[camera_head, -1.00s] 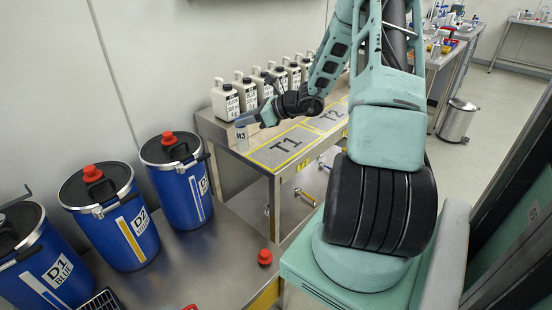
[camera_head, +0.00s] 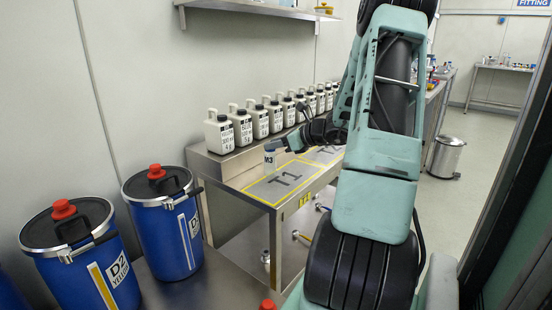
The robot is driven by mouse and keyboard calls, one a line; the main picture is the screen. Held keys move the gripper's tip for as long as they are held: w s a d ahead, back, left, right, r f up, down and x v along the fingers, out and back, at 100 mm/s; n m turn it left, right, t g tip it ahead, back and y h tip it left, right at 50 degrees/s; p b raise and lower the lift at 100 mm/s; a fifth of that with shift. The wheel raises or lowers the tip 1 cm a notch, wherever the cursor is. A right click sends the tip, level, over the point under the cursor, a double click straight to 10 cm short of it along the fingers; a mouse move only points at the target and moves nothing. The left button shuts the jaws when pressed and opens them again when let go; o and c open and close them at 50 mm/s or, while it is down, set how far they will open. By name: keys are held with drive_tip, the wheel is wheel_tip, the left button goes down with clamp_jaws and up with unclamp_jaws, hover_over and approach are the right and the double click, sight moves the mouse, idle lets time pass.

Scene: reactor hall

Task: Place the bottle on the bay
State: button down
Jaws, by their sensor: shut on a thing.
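The bay marked T1 (camera_head: 272,190) is a grey patch with a yellow outline on the steel bench. The bottle shows at the bay's back edge, behind the T1 lettering. I cannot tell whether its base touches the bench. A second bay, T2 (camera_head: 322,155), lies to the right, partly hidden by my arm.
A row of several white jugs (camera_head: 219,132) stands on a raised ledge behind the bays. Blue drums (camera_head: 167,230) with red caps stand at the left. A red cap (camera_head: 268,304) shows at the bottom edge. A bin (camera_head: 446,158) stands on the floor at right.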

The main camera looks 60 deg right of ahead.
sight(275, 153)
drive_tip(key=shift+f+b, duration=0.4)
drive_tip(key=shift+f, duration=1.35)
drive_tip(key=shift+f, duration=0.1)
drive_tip(key=c, duration=1.1)
unclamp_jaws()
drive_tip(key=shift+o, duration=0.2)
drive_tip(key=shift+r, duration=0.25)
drive_tip(key=a+p+v, duration=0.1)
drive_tip(key=p+v, duration=0.1)
drive_tip(key=v, duration=1)
drive_tip(key=shift+d, duration=0.45)
